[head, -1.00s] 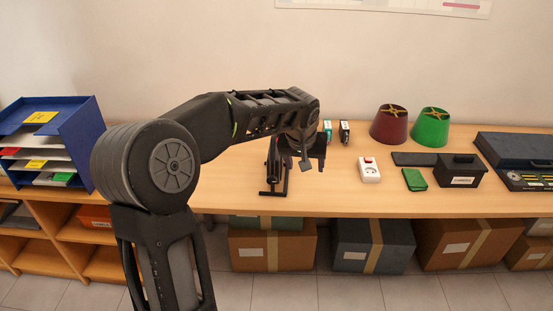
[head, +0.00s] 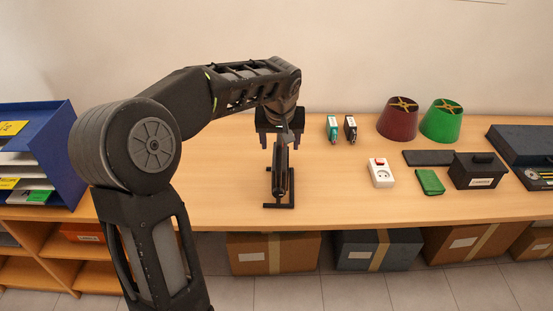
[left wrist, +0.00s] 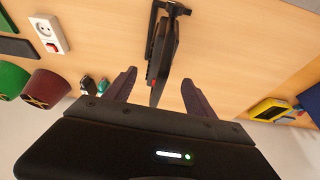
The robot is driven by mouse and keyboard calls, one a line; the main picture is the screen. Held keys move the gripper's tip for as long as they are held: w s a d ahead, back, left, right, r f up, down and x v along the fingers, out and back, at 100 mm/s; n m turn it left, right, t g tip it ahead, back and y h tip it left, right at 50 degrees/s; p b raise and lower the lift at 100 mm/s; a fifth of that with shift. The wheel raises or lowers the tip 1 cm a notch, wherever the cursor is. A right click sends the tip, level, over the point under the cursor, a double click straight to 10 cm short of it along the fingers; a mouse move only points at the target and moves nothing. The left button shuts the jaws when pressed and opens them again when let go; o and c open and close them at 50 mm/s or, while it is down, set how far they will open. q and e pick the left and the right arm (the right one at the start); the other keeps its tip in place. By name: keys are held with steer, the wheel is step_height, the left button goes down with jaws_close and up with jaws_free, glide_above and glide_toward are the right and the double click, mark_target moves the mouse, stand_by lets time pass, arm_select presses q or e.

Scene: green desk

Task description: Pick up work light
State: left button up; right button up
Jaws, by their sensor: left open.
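The work light (head: 281,172) appears to be the slim black device standing on a black foot on the wooden desk, below my left gripper in the head view. My left gripper (head: 280,143) is open and empty, pointing down at the device's far end. In the left wrist view, its fingers (left wrist: 159,80) lie on either side of that end, with visible gaps. Contact is not visible. My right gripper is out of view.
A white socket box (head: 381,172), small teal (head: 333,129) and black (head: 351,130) items, and two lampshades (head: 398,119) stand to the right. A blue paper organiser (head: 60,125) stands at the left.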

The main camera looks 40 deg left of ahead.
arm_select(q)
steer(key=shift+d+r, duration=0.1)
steer(key=shift+d, duration=0.05)
steer(key=shift+x, duration=1.35)
steer(key=shift+p+x, duration=0.65)
steer(key=shift+x, duration=1.95)
steer(key=shift+r, duration=0.1)
jaws_close()
